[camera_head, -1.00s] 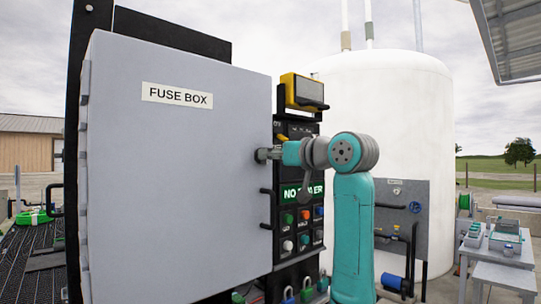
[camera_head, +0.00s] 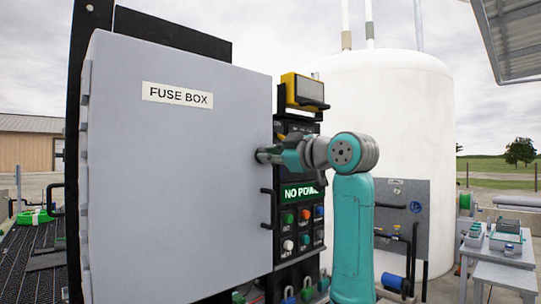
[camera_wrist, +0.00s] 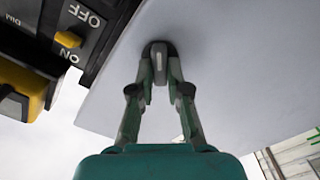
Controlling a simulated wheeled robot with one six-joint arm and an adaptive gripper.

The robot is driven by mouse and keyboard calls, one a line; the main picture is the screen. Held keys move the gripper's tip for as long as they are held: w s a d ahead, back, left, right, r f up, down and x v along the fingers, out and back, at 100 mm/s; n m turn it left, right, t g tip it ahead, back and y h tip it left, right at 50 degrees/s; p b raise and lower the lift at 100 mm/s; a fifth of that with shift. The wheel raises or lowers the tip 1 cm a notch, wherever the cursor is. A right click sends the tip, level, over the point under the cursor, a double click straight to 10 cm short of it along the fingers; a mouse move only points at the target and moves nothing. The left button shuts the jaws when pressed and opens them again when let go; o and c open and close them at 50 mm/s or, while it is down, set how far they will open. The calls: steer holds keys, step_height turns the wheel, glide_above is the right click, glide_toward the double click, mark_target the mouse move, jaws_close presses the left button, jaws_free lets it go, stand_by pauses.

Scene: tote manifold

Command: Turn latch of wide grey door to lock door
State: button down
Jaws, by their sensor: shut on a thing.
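The wide grey door (camera_head: 175,190) labelled FUSE BOX stands flat across the left of the head view, and its pale face also fills much of the wrist view (camera_wrist: 235,70). My gripper (camera_head: 268,156) is at the door's right edge, in its upper half. In the wrist view my gripper (camera_wrist: 159,78) has its two fingers closed around the small dark latch (camera_wrist: 159,50) on the door face. In the head view the latch is mostly hidden by the fingers.
Right of the door is a black panel with coloured buttons (camera_head: 304,215), a NO POWER display (camera_head: 300,192) and a yellow device (camera_head: 302,90). A black handle (camera_head: 266,208) is below my gripper. A white tank (camera_head: 400,130) stands behind my arm.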

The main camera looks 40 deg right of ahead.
steer(key=shift+a+f+n, duration=0.1)
steer(key=shift+n, duration=2.35)
steer(key=shift+f+n, duration=0.1)
steer(key=shift+n, duration=2.35)
steer(key=c, duration=1.1)
jaws_free()
steer(key=shift+c, duration=0.2)
steer(key=s, duration=1.2)
steer(key=shift+d, duration=0.2)
